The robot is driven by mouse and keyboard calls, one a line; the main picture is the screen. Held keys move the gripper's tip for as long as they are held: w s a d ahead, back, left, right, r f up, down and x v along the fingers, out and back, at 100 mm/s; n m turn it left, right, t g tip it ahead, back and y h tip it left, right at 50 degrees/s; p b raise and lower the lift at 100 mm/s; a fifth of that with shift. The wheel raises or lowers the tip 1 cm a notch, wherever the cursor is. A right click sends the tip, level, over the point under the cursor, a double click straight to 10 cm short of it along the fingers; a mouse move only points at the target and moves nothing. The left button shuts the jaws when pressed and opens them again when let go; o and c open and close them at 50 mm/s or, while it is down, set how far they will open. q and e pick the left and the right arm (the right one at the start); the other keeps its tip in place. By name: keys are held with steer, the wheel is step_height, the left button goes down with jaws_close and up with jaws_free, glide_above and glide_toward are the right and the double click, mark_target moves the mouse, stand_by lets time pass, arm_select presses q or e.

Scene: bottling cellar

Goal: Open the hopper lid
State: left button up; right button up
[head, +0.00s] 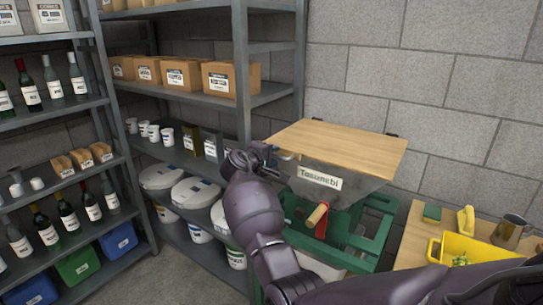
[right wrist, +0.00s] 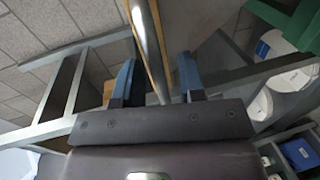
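The hopper's wooden lid (head: 340,146) lies flat over the grey hopper body (head: 352,185), which has a "Tasumebi" label and sits on a green frame. The lid looks shut, with dark hinges at its back edge. My right gripper (head: 274,154) is at the lid's left edge. In the right wrist view my right gripper (right wrist: 156,78) has its two blue fingers apart. A metal bar (right wrist: 146,40) and the wooden lid edge (right wrist: 158,72) show between them, with gaps at the sides. Whether anything touches the fingers cannot be told. My left gripper is out of view.
A metal shelf with cardboard boxes (head: 183,75) and white tubs (head: 196,193) stands close left of the hopper. A bottle shelf (head: 62,115) is farther left. A wooden table (head: 412,238) with a yellow crate (head: 470,247) and a mug (head: 509,230) is at right.

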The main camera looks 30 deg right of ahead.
jaws_close()
steer(key=shift+r, duration=0.15)
stand_by(0.4)
